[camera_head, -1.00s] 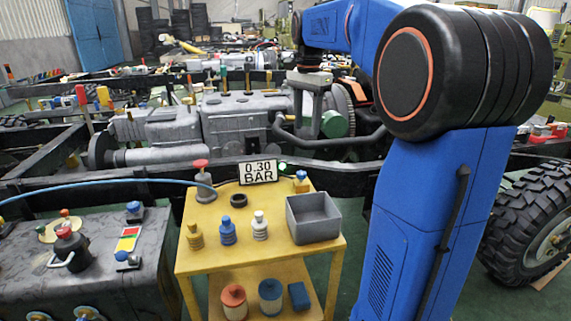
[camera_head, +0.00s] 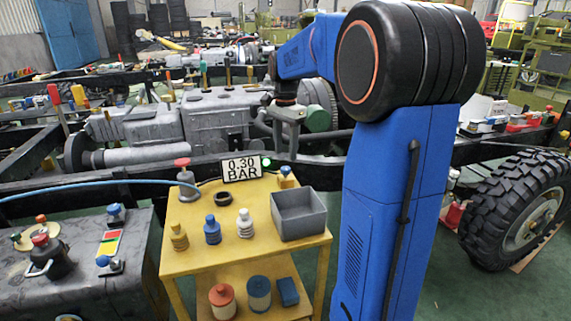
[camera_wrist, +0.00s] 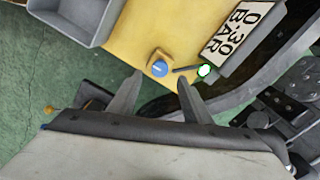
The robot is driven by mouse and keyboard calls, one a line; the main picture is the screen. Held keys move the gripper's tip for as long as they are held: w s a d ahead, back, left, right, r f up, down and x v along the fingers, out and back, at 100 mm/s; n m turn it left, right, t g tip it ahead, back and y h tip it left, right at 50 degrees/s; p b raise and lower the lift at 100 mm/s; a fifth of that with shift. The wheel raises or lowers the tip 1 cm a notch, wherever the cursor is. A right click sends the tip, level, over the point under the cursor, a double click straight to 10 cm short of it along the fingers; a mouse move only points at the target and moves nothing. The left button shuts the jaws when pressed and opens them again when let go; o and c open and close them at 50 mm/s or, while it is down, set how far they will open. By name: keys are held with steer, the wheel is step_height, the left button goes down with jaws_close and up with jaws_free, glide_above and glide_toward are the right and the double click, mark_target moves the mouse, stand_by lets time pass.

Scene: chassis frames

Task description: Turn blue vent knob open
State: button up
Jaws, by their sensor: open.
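The blue vent knob (camera_head: 286,170) sits on a small yellow block at the back right corner of the yellow cart, beside the pressure display. The wrist view shows the round blue knob (camera_wrist: 159,69) from above, with a pale mark across its face. My gripper (camera_wrist: 160,80) is open and empty, its two grey fingers pointing at the knob with one on either side in the picture. I cannot tell how far above the knob the fingertips are. In the head view my gripper (camera_head: 290,115) shows above and behind the cart corner; its fingertips are not clear there.
The display (camera_head: 241,168) reads 0.30 BAR, with a green light beside it. A grey bin (camera_head: 298,234) stands in front of the knob. The cart top (camera_head: 195,262) also bears several small bottles. A red-topped valve (camera_head: 183,164) and a black ring are further left.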

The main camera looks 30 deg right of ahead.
mark_target(286, 168)
steer(key=shift+f, duration=2.8)
steer(key=c, duration=1.1)
